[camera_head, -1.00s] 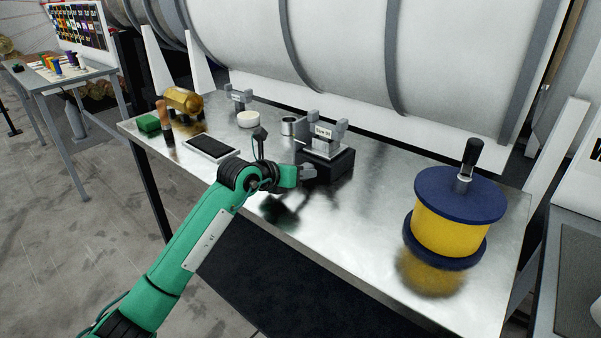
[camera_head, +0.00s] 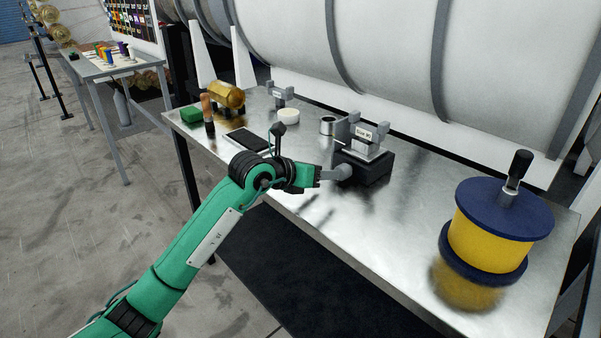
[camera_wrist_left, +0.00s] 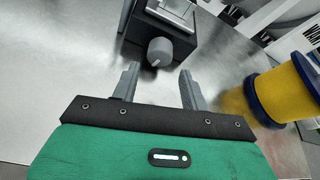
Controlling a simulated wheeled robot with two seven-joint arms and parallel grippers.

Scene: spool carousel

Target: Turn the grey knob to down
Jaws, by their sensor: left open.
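The grey knob (camera_head: 343,172) sits on the front face of a black box (camera_head: 372,169) on the metal bench. In the left wrist view the round knob (camera_wrist_left: 160,52) shows a short white mark near its lower edge, toward the lower left. My left gripper (camera_head: 325,175) is in front of the knob. In the wrist view its two fingers (camera_wrist_left: 159,82) are spread and empty. The knob appears beyond the fingertips and between them, with no visible contact. My right gripper is not in view.
A grey cradle (camera_head: 365,137) stands on the box. A yellow-and-blue spool (camera_head: 490,235) stands on the bench at right. A dark tablet (camera_head: 247,139), white disc (camera_head: 287,116), green block (camera_head: 190,115) and brass cylinder (camera_head: 226,95) lie farther left. The bench front between box and spool is clear.

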